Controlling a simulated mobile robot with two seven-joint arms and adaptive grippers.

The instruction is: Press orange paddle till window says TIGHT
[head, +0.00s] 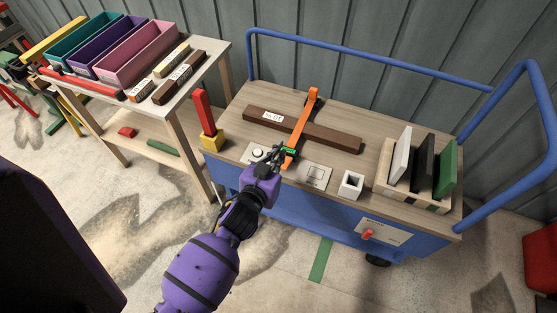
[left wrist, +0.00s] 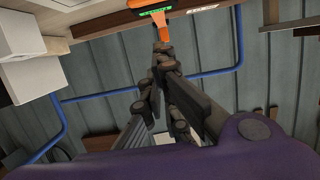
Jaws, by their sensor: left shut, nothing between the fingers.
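A brown wooden bar (head: 335,131) with a white label lies across the cart top. An orange strap (head: 301,123) crosses over it, and its near end forms the orange paddle (head: 286,160). A small green window (head: 290,152) sits by the paddle; its lettering is too small to read. My left gripper (head: 276,154) is shut and empty, just left of the paddle. In the left wrist view, the shut fingertips (left wrist: 162,48) are close to the tip of the orange paddle (left wrist: 162,33); I cannot tell whether they touch. The green window (left wrist: 155,11) shows there too. My right gripper is out of view.
On the cart top (head: 240,132) stand a red post in a yellow block (head: 211,141), a white knob plate (head: 258,152), a flat plate (head: 314,176), a white square tube (head: 351,185) and a panel rack (head: 415,186). Blue rails (head: 370,55) edge it. A side table (head: 200,75) holds bins.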

